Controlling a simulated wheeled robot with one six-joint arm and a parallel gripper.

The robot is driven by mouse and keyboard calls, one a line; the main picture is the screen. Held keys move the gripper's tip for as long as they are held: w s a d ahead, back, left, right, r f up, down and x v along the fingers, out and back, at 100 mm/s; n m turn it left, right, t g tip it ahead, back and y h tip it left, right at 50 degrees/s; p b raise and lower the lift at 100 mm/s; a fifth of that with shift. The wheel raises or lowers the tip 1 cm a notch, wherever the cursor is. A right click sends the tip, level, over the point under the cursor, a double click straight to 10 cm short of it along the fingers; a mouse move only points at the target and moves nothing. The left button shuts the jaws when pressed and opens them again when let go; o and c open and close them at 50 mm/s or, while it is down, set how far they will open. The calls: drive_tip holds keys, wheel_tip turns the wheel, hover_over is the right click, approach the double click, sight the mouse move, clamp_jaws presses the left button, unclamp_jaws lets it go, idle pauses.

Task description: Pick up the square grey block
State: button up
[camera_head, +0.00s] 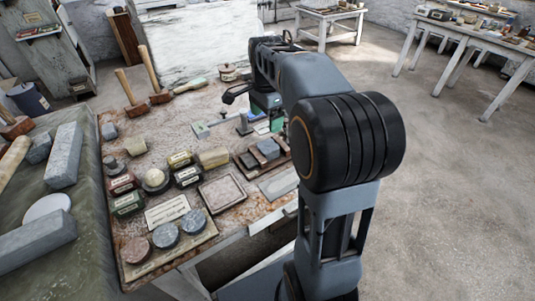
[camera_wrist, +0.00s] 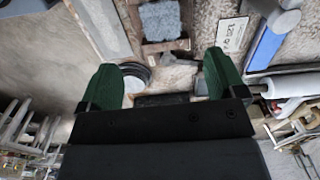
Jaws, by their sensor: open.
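A square blue-grey block (camera_wrist: 160,20) with a rough face lies in a brown wooden tray (camera_wrist: 146,48) at the top of the wrist view, cut by the frame edge. In the head view, grey blocks (camera_head: 268,148) sit side by side in a dark wooden tray (camera_head: 246,163) near the table's right edge. My gripper (camera_wrist: 160,80) has two green fingers spread wide with nothing held between them. The block is beyond the fingertips, apart from them. In the head view my gripper (camera_head: 268,127) is partly hidden by my arm, above the table's right part.
A flat grey plate (camera_head: 279,184) lies near the right edge. A square tray (camera_head: 222,194), labelled boxes (camera_head: 187,176) and round stones (camera_head: 194,222) crowd the table (camera_head: 225,98). A blue strip (camera_wrist: 266,48) and a label card (camera_wrist: 232,34) lie right of the block.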

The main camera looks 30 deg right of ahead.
sight(268, 146)
wheel_tip(268, 146, down, 8)
drive_tip(key=shift+r+b, duration=0.2)
drive_tip(key=shift+b, duration=0.2)
drive_tip(key=shift+d+f, duration=0.2)
drive_tip(key=shift+f, duration=1.1)
drive_tip(key=shift+d+f, duration=0.15)
drive_tip(key=shift+f, duration=1.15)
drive_tip(key=shift+r, duration=0.1)
drive_tip(key=c, duration=1.2)
